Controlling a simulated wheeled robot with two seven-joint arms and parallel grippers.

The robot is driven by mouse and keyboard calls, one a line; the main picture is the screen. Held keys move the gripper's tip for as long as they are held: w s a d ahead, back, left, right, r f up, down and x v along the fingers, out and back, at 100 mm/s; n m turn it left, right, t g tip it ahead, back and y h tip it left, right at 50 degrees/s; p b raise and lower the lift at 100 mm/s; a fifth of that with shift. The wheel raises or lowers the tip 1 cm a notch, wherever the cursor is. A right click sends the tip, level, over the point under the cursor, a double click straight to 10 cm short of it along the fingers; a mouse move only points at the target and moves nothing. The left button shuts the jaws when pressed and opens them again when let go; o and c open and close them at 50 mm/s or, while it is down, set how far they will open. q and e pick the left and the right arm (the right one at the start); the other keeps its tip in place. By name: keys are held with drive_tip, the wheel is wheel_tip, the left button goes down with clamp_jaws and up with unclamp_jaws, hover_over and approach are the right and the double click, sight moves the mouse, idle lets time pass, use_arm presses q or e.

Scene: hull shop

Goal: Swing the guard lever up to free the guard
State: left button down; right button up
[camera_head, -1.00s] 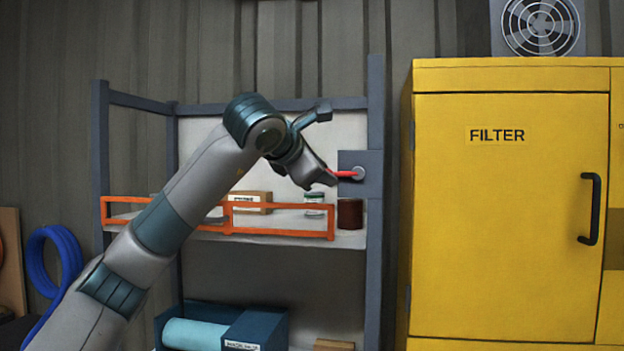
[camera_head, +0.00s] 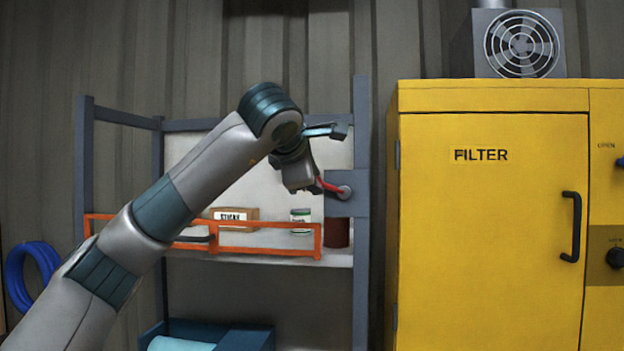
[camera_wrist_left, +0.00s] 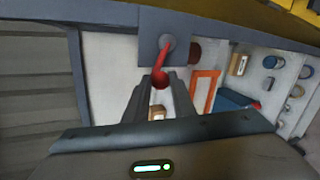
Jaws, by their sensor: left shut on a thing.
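The guard lever (camera_head: 330,186) is a short red handle. It pivots on a round grey hub on a plate at the shelf's right post, and slants up and left from the hub. My left gripper (camera_head: 314,187) is shut on the lever's free end. In the left wrist view the lever (camera_wrist_left: 161,62) runs from its hub to a red knob between the fingers of the left gripper (camera_wrist_left: 160,88). The orange guard (camera_head: 265,238) is a rail across the front of the shelf. My right gripper is in neither view.
A cardboard box (camera_head: 236,214), a small labelled jar (camera_head: 300,220) and a dark red can (camera_head: 337,232) stand behind the guard. A yellow filter cabinet (camera_head: 490,230) stands close to the right. A blue hose coil (camera_head: 32,272) hangs at the left.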

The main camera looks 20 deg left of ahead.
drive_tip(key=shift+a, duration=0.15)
use_arm(q)
drive_tip(key=c, duration=1.5)
unclamp_jaws()
drive_tip(key=shift+c, duration=0.2)
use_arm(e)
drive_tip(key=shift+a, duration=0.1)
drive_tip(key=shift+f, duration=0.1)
use_arm(q)
drive_tip(key=b+v, duration=0.7)
drive_tip(key=v, duration=1)
drive_tip(key=shift+s+b, duration=0.2)
drive_tip(key=shift+b, duration=0.2)
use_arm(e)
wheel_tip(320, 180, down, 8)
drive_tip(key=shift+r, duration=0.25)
use_arm(q)
drive_tip(key=shift+d, duration=0.15)
